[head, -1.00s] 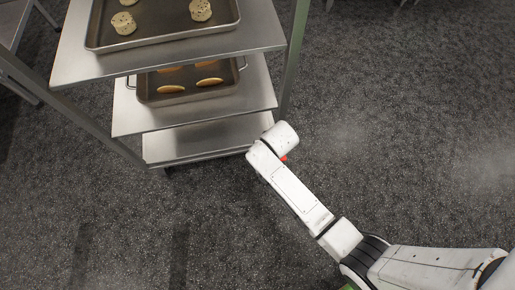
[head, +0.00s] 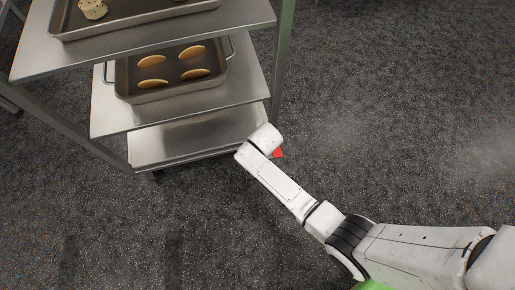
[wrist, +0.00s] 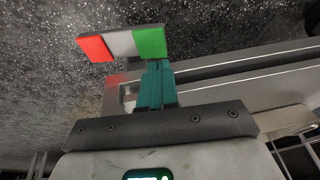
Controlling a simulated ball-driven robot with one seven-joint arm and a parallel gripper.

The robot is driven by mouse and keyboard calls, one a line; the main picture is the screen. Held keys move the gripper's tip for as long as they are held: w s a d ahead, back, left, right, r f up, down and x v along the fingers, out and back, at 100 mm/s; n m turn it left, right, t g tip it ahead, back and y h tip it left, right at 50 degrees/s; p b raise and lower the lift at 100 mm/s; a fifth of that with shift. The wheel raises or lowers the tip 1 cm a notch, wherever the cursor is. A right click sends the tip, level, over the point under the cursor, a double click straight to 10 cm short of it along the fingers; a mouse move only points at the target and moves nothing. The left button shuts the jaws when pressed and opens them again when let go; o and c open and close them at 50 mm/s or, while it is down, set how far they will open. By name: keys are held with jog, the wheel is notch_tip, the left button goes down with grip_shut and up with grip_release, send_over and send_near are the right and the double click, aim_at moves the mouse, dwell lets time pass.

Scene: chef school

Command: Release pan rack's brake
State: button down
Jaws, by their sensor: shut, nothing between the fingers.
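The pan rack (head: 140,115) is a steel frame with several shelves, at upper left in the head view. Its brake pedal (wrist: 122,43) has a red end (wrist: 95,48), a grey middle and a green end (wrist: 150,42), at the top of the wrist view. The red end (head: 279,154) also shows in the head view, just right of my wrist near the rack's lower right corner. My gripper (wrist: 158,64) has teal fingers, shut and empty. Its tips are right at the green end; I cannot tell if they touch. My arm hides the gripper in the head view.
A tray with oval pastries (head: 180,95) sits on the middle shelf, and another tray (head: 135,22) with a cookie is above. The bottom shelf (head: 195,143) is empty. The dark speckled floor (head: 400,130) is clear to the right and in front.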

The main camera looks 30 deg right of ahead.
jog(key=shift+a+f+b, duration=0.15)
jog(key=shift+f+b, duration=0.15)
jog(key=shift+f, duration=0.4)
jog(key=shift+a+f+b, duration=0.15)
jog(key=shift+f+b, duration=0.15)
jog(key=shift+f, duration=0.35)
